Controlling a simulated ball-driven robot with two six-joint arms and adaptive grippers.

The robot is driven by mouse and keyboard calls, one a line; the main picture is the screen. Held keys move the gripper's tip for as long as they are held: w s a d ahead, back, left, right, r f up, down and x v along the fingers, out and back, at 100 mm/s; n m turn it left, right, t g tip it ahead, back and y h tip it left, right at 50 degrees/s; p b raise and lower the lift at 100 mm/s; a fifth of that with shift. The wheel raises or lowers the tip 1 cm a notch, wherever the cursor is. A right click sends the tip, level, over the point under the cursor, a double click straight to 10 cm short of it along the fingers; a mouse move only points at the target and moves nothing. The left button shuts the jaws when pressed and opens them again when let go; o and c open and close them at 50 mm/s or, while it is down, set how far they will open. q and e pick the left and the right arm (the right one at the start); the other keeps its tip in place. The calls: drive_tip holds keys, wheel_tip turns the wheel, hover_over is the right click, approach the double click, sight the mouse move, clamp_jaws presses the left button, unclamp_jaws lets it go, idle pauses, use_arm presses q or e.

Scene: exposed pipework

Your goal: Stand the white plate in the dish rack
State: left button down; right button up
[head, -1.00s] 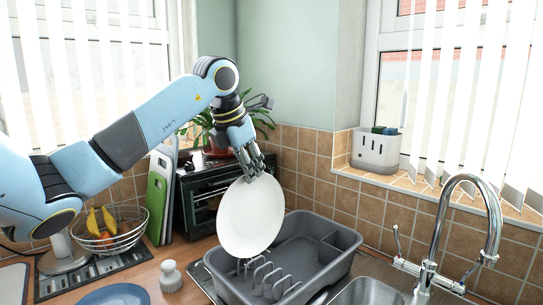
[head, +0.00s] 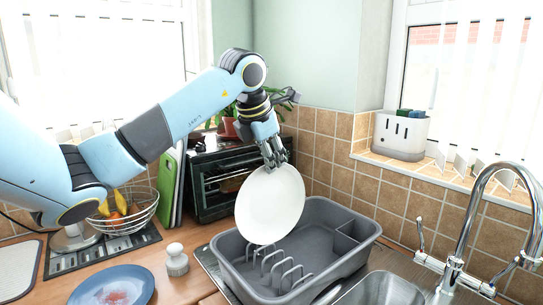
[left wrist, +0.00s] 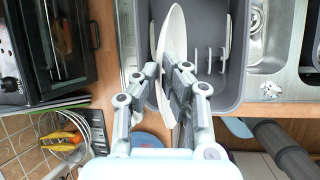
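The white plate (head: 270,205) hangs nearly upright, slightly tilted, over the left part of the grey dish rack (head: 352,262) in the head view. My left gripper (head: 273,160) is shut on its upper rim. The plate's lower edge is close to the rack's prongs (head: 290,275); I cannot tell whether it touches them. In the left wrist view the plate (left wrist: 174,35) shows nearly edge-on between the fingers of my left gripper (left wrist: 166,75), left of the prongs, above the rack (left wrist: 205,22). My right gripper is not in view.
A sink (head: 385,290) with a chrome tap (head: 464,240) is right of the rack. A small oven (head: 215,185) and tiled wall are behind.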

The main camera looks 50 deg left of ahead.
sight(275, 201)
use_arm(q)
drive_tip(key=shift+f, duration=0.45)
drive_tip(key=shift+f+b, duration=0.3)
drive_tip(key=shift+b, duration=0.05)
drive_tip(key=shift+f+b, duration=0.45)
drive_tip(key=shift+f, duration=0.5)
drive_tip(key=shift+f+b, duration=0.3)
drive_tip(key=shift+f, duration=0.35)
drive_tip(key=shift+f+b, duration=0.3)
drive_tip(key=shift+f, duration=0.4)
drive_tip(key=shift+f+b, duration=0.95)
drive_tip(key=shift+b, duration=0.1)
drive_tip(key=shift+s+d+f+b, duration=0.15)
drive_tip(key=shift+s+f+b, duration=0.05)
drive_tip(key=shift+f+b, duration=0.25)
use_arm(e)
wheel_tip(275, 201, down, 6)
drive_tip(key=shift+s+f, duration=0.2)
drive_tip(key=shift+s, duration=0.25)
use_arm(q)
drive_tip(key=shift+f, duration=0.1)
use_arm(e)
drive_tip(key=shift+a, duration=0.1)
